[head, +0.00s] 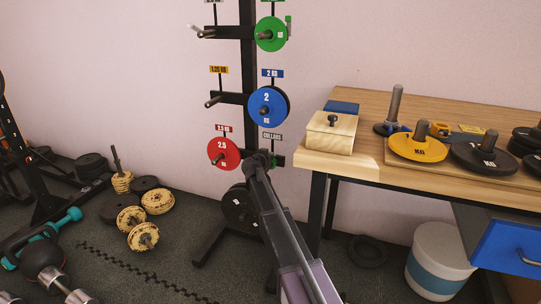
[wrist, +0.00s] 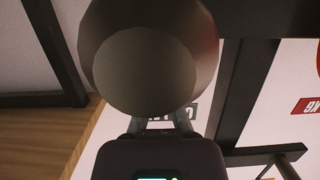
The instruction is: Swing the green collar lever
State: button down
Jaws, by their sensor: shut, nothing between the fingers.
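A small upright green piece (head: 289,27), which looks like a lever, shows beside the green plate (head: 268,36) on the upper right peg of the rack. I cannot tell how it joins the peg. My gripper (head: 262,158) is at the lower right of the rack post, just below the grey COLLARS label (head: 271,136), well below the green piece. In the wrist view my gripper (wrist: 160,122) is shut and empty. A large dark round end (wrist: 150,65) fills the upper middle there and hides what lies behind it. No green shows in the wrist view.
A blue plate (head: 262,106) and a red plate (head: 223,153) hang on the rack (head: 247,70). A wooden table (head: 375,110) stands right of it, with a lidded box (head: 330,131) near its corner. Dumbbells and loose plates lie on the left floor.

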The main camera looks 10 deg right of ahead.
jog(key=shift+s+d+f+b, duration=0.1)
jog(key=shift+d+f+b, duration=0.15)
jog(key=shift+f+b, duration=0.1)
dwell(0.5)
jog(key=c, duration=1.4)
grip_release()
jog(key=c, duration=0.7)
grip_release()
jog(key=shift+a, duration=0.15)
jog(key=shift+r+p, duration=0.25)
jog(key=shift+p, duration=0.05)
jog(key=shift+w+r+p, duration=0.45)
jog(key=shift+r+p, duration=0.2)
jog(key=shift+p, duration=0.5)
notch_tip(320, 180, up, 8)
jog(key=p, duration=0.7)
jog(key=shift+s+f, duration=0.1)
jog(key=shift+f, duration=0.15)
